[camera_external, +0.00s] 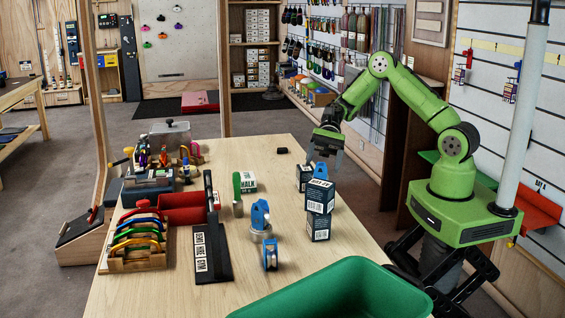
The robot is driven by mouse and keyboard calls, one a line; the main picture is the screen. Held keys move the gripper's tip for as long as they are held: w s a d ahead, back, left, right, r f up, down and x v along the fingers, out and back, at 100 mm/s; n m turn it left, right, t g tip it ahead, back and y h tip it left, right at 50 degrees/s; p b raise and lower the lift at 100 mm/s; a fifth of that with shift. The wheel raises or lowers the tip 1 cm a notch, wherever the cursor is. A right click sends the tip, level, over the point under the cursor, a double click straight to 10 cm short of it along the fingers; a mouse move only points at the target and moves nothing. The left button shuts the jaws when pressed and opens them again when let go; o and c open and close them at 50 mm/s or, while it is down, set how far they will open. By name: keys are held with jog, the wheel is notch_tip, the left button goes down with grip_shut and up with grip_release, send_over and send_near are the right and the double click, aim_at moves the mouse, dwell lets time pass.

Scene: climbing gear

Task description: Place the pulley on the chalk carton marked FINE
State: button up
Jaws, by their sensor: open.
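Several dark chalk cartons with white labels stand at the right of the table. One carton (320,197) sits on top of another (318,228), and a third (303,179) is just behind them. Their label words are too small to read, so I cannot tell which is FINE. A blue pulley (321,171) stands on the top carton of the stack. My gripper (323,160) is open, pointing down, right above and behind that pulley; whether the fingers touch it is unclear. Another blue pulley-like piece (260,216) and a blue-rimmed wheel piece (270,256) stand mid-table.
A green bin (345,290) is at the table's front edge. Bare wood (285,175) lies left of the cartons.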

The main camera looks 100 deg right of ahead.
jog(key=p+v, duration=0.2)
jog(key=v, duration=0.5)
jog(key=s+a+r+n+g+h, duration=0.2)
jog(key=s+a+r+n+h, duration=0.15)
jog(key=a+n, duration=0.3)
jog(key=s+a+r+n+g+h, duration=0.2)
jog(key=a+r+n+h, duration=0.1)
jog(key=a+n+h, duration=0.3)
jog(key=s+r+n+t+h, duration=0.2)
jog(key=s+n, duration=0.6)
jog(key=s, duration=0.6)
notch_tip(320, 180, up, 3)
jog(key=shift+s+a+f+t+h+b, duration=0.15)
jog(key=shift+s+a+t+h+b, duration=0.2)
jog(key=shift+t, duration=0.45)
